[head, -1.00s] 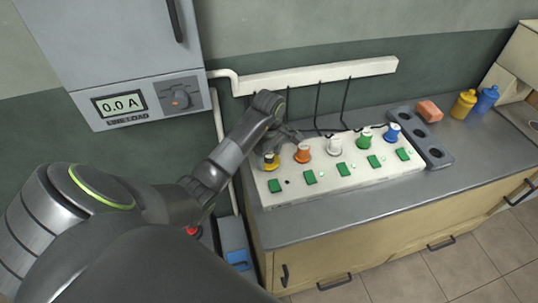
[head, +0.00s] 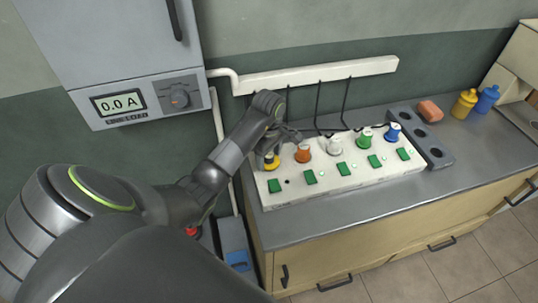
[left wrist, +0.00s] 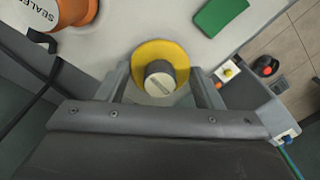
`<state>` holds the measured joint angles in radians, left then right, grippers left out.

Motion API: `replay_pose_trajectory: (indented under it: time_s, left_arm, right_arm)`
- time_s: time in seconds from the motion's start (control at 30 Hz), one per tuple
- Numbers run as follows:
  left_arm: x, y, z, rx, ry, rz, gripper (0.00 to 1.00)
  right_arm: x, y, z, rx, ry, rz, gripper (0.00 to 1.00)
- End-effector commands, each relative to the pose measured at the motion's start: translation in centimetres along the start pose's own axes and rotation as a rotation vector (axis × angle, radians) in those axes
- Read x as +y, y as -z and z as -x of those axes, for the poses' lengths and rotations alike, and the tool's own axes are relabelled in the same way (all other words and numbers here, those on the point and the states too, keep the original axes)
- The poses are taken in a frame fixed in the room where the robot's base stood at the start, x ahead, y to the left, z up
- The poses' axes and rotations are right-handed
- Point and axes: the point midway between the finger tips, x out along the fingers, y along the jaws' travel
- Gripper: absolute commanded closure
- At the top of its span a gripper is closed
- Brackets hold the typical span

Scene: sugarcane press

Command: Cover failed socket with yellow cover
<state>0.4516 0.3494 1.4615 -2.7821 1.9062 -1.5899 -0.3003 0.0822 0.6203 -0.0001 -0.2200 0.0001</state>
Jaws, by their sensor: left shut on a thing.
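My left gripper (head: 278,144) reaches down to the far left end of the white socket strip (head: 345,185). It is shut on a yellow piece with a pale round knob, the yellow cover (head: 271,166). In the left wrist view the yellow cover (left wrist: 149,47) lies between the two fingers, its flange around the knob. It stands at the left socket position, above a green switch (head: 274,186). A dark spot beside that switch is unlit, while the other switches have small green lights. Whether the cover is fully seated cannot be told. My right gripper is not in view.
Orange (head: 303,153), white (head: 334,146), green (head: 364,138) and blue (head: 393,132) pieces stand along the strip, with cables behind.

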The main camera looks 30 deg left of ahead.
Motion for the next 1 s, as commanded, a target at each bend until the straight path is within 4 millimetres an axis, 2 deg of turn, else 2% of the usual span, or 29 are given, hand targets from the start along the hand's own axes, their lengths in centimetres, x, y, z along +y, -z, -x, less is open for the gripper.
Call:
replay_pose_trajectory:
  time_s: [0.43, 0.47, 0.5, 0.53, 0.77, 1.0]
  left_arm:
    - [0.0, 0.0, -1.1, 0.0, 0.0, 0.0, 0.62]
    - [0.0, 0.0, -1.0, 0.0, 0.0, 0.0, 0.37]
    - [0.0, 0.0, -0.9, 0.0, 0.0, 0.0, 0.32]
    - [0.0, 0.0, -0.9, 0.0, 0.0, 0.0, 0.31]
    - [0.0, 0.0, -0.9, 0.0, 0.0, 0.0, 0.31]
    - [0.0, 0.0, 0.8, 0.0, -0.001, -0.001, 0.31]
  right_arm:
    - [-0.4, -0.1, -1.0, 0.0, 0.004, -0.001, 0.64]
    - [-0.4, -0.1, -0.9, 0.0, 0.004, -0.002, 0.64]
    - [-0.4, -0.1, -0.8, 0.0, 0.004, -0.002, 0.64]
    - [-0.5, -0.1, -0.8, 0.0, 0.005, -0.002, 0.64]
    - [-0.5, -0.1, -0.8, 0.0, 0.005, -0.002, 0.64]
    - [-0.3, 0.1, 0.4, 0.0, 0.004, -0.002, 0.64]
